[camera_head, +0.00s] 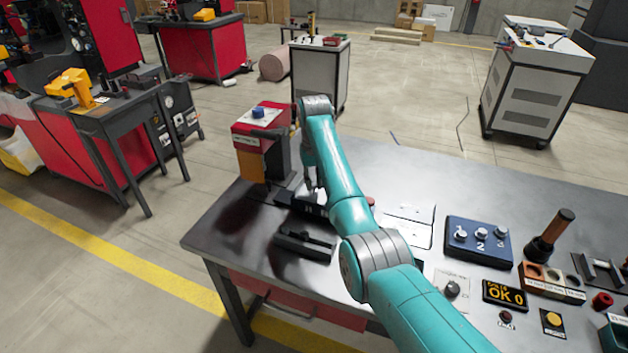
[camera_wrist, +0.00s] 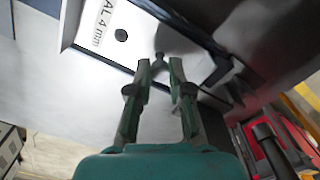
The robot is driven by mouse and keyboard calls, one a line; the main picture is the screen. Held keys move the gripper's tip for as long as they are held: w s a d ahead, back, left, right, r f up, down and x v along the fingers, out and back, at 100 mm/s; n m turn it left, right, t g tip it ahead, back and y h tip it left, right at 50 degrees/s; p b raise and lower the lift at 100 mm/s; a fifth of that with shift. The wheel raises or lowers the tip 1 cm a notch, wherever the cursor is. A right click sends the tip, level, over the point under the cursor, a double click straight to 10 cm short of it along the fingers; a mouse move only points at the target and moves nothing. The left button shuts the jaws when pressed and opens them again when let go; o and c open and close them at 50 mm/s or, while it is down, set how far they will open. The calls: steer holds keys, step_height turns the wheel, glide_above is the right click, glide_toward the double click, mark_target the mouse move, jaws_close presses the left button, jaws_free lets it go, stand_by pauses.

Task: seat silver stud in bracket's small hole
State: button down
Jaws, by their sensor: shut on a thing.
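In the wrist view my gripper (camera_wrist: 159,65) has its fingertips close together on a small grey piece, which looks like the silver stud (camera_wrist: 159,57). The fingertips hide much of it. Just beyond and left is a white plate (camera_wrist: 137,42) with a dark edge, a label ending "AL 4 mm" and one round dark hole (camera_wrist: 121,36). It may be the bracket; I cannot tell for certain. The stud appears beside that hole, not in it. In the head view my gripper (camera_head: 313,192) is low over a dark block at the table's back left, and the stud is too small to see.
To the right are white sheets (camera_head: 408,224), a blue tray (camera_head: 478,241) with silver knobs, and an "OK 0" display (camera_head: 505,293). The table's back right is clear.

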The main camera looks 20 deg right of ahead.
steer(key=shift+f, duration=1.1)
steer(key=c, duration=1)
jaws_free()
steer(key=shift+r, duration=0.1)
steer(key=shift+r, duration=3.65)
